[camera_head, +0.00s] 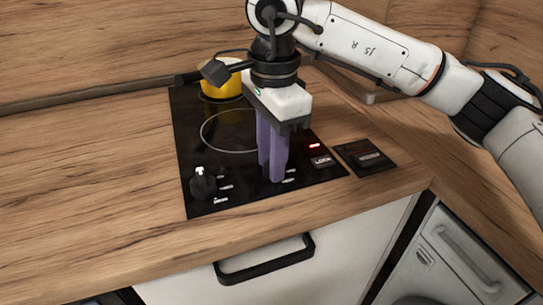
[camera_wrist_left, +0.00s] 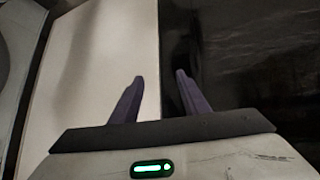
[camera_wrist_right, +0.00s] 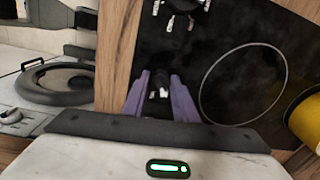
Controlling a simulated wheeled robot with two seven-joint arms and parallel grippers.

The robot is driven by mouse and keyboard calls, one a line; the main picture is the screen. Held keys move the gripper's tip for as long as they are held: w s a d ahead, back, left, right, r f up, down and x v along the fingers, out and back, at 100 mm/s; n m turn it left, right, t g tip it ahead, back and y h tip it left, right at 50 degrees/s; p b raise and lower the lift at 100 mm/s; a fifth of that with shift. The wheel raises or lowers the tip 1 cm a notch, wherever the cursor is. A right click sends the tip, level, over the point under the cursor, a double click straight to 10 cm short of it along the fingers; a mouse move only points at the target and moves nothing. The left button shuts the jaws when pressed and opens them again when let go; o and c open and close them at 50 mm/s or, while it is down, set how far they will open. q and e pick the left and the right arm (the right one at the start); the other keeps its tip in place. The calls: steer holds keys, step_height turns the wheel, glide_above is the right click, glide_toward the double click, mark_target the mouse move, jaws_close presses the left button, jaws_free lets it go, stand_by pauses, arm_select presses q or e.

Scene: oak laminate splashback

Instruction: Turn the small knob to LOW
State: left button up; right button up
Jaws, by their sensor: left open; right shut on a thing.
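The small knob (camera_wrist_right: 158,86) is a dark knob with a pale mark, partly visible between my right gripper's fingers in the right wrist view. My right gripper (camera_head: 271,178) points down over the front of the black hob and is shut on this knob; its purple fingers hide the knob in the head view. The gripper also shows in the right wrist view (camera_wrist_right: 160,77). The pointer direction and the LOW mark cannot be read. My left gripper (camera_wrist_left: 159,74) is open and empty in the left wrist view, outside the head view.
The black hob (camera_head: 190,135) is set into a wooden worktop (camera_head: 90,170). A larger black knob (camera_head: 203,185) stands at its front left. A yellow pot (camera_head: 222,86) sits at the back. A small dark panel (camera_head: 365,156) lies to the right. A drawer handle (camera_head: 265,262) is below.

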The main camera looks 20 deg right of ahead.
steer(key=shift+r, duration=0.1)
steer(key=o, duration=1)
steer(key=shift+o, duration=0.2)
step_height(320, 180, up, 10)
steer(key=p, duration=0.1)
steer(key=shift+s+r, duration=0.15)
steer(key=shift+s, duration=0.05)
